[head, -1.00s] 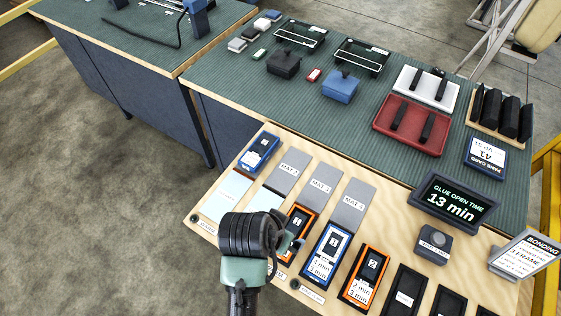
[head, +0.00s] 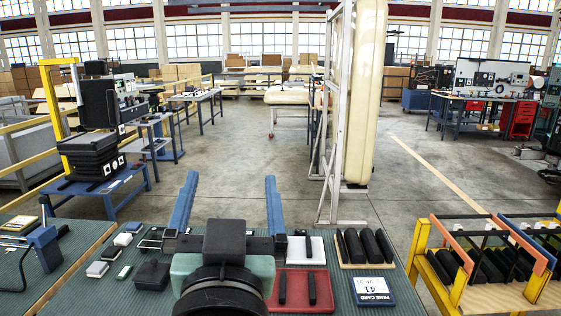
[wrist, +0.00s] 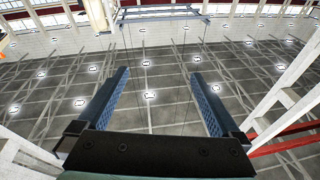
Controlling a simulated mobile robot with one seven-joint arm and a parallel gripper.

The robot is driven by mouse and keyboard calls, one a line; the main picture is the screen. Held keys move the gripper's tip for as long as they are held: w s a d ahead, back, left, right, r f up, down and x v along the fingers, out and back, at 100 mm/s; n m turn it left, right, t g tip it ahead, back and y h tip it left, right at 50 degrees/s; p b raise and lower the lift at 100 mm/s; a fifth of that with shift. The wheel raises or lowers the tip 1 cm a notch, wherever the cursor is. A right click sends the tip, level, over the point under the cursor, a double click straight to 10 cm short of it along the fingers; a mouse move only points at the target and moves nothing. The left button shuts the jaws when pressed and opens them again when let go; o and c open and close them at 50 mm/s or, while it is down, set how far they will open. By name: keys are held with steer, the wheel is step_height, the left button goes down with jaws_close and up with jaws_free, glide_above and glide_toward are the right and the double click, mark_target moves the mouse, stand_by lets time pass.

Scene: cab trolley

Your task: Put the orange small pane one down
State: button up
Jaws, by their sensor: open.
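My gripper (head: 230,180) is raised in the lower middle of the head view, its two blue fingers spread wide and pointing away. In the wrist view my gripper (wrist: 160,75) is open, with no solid object visible between the fingers. A few thin dark lines cross that gap; I cannot tell what they belong to. At the right of the head view, a yellow trolley (head: 462,298) carries an orange-edged piece (head: 450,245) and further orange and blue edges. I cannot tell which of them, if any, is the small orange pane.
A pale metal stand with a cream padded panel (head: 365,95) rises behind. A blue table (head: 105,190) stands left. Open floor lies between.

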steer(key=s+d+r+t+h, duration=0.1)
steer(key=s+d+r+t, duration=0.1)
steer(key=s+r, duration=0.3)
steer(key=s+d+r+t, duration=0.3)
steer(key=s+r+t, duration=0.1)
steer(key=r, duration=0.8)
steer(key=shift+s+d+r+t+h, duration=0.2)
steer(key=shift+s+d+t+h, duration=0.2)
steer(key=shift+s, duration=0.3)
